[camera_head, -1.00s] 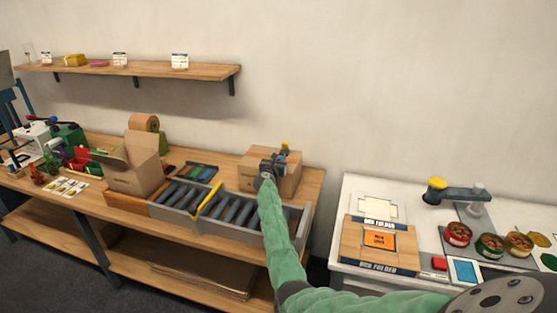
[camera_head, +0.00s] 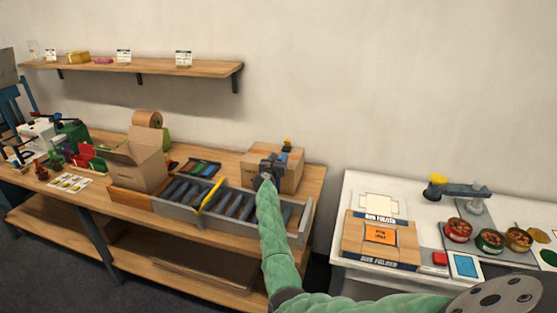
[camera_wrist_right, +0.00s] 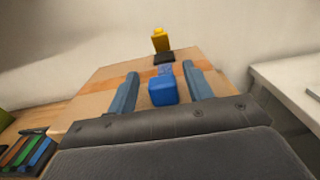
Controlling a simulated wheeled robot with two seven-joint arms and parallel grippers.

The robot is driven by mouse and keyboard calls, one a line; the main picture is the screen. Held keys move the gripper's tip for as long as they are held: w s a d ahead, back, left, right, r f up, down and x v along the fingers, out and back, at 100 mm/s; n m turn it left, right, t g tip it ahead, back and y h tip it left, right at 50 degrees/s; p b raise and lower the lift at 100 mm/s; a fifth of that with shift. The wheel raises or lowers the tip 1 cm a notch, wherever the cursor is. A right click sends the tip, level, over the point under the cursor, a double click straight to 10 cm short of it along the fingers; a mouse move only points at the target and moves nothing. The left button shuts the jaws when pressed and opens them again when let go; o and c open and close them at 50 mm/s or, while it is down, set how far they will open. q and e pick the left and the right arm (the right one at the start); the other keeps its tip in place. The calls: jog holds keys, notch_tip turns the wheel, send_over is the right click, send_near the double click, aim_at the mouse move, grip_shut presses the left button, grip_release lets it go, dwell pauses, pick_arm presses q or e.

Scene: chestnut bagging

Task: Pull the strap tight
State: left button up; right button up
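A closed cardboard box (camera_head: 291,178) stands on the wooden bench; its top also shows in the right wrist view (camera_wrist_right: 93,98). A blue block (camera_wrist_right: 162,92) sits at the near side of the box, with a short blue strip (camera_wrist_right: 165,70) behind it that looks like the strap. A yellow piece on a dark base (camera_wrist_right: 160,44) stands at the far side. My right gripper (camera_wrist_right: 162,88) is open, its two fingers on either side of the blue block with gaps. In the head view the right gripper (camera_head: 268,172) covers part of the box front. My left gripper is not in view.
A grey divided tray (camera_head: 180,214) with dark bars and a yellow bar lies left of my right arm. An open carton (camera_head: 140,168) stands further left. A white table (camera_head: 345,215) with a folded-box board and several tins is at the right.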

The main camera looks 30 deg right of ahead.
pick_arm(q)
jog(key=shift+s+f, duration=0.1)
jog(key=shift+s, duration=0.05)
pick_arm(e)
jog(key=shift+f, duration=0.1)
jog(key=shift+s+a, duration=0.1)
jog(key=shift+s, duration=0.05)
jog(key=shift+s+a+f, duration=0.15)
jog(key=shift+s+a, duration=0.05)
jog(key=shift+a, duration=0.1)
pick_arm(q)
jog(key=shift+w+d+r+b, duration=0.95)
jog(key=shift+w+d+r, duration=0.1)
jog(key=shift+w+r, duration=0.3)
pick_arm(e)
jog(key=v, duration=0.6)
jog(key=shift+s+a+r, duration=0.25)
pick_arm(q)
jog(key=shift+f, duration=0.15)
pick_arm(e)
jog(key=shift+f, duration=0.1)
